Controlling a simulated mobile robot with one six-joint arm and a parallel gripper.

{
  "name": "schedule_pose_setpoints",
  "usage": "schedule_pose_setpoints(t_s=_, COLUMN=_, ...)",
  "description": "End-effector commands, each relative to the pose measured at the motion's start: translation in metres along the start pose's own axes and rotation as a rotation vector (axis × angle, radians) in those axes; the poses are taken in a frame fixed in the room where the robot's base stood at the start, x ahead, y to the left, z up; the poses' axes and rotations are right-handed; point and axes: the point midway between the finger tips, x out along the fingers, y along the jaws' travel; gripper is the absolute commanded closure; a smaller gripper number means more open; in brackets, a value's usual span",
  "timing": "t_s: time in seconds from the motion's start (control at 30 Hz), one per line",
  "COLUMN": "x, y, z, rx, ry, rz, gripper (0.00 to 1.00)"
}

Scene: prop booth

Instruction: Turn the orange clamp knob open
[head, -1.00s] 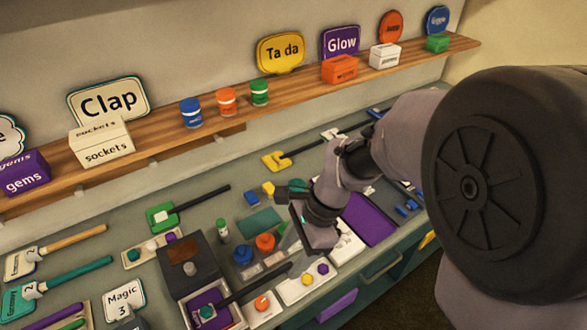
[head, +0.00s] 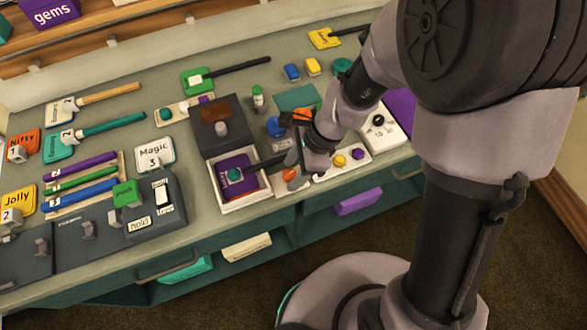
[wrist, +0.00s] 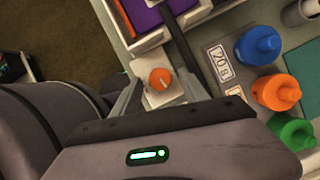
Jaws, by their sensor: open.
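The orange clamp knob (wrist: 160,78) is round with a pale mark on its top and sits on a small white block (wrist: 153,95) in the wrist view. In the head view the knob (head: 290,175) shows at the front of the bench, partly hidden by my gripper. My gripper (wrist: 158,90) is open and empty, pointing down toward the knob. In the wrist view its two grey fingers appear on either side of the knob, with gaps showing. Whether the fingertips are down at the knob's height I cannot tell. In the head view my gripper (head: 300,158) is right over that spot.
A white box with purple lining (head: 255,198) stands just left, a dark rod (wrist: 181,38) reaching out beside the knob. Blue (wrist: 258,46), orange (wrist: 277,92) and green (wrist: 292,131) knobbed pieces stand close by. A tray with yellow and purple pieces (head: 341,160) lies right.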

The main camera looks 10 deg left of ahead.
Motion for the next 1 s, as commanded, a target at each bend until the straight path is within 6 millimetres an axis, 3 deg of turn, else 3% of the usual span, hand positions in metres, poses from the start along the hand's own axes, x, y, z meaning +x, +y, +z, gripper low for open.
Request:
schedule_pose_setpoints(t_s=0.07, x=-0.0004, y=-0.0001, z=0.0001, rx=0.0, ry=0.0, rz=0.0, gripper=0.5)
schedule_pose_setpoints(t_s=0.3, x=-0.0006, y=-0.0001, z=0.0001, rx=0.0, ry=0.0, rz=0.0, gripper=0.97)
schedule_pose_setpoints(t_s=0.33, x=-0.0006, y=-0.0001, z=0.0001, rx=0.0, ry=0.0, rz=0.0, gripper=1.0)
schedule_pose_setpoints(t_s=0.67, x=-0.0017, y=-0.001, z=0.0005, rx=-0.039, ry=0.0, rz=0.016, gripper=1.0)
schedule_pose_setpoints(t_s=1.0, x=-0.0029, y=-0.0031, z=0.002, rx=-0.263, ry=-0.001, rz=0.11, gripper=1.0)
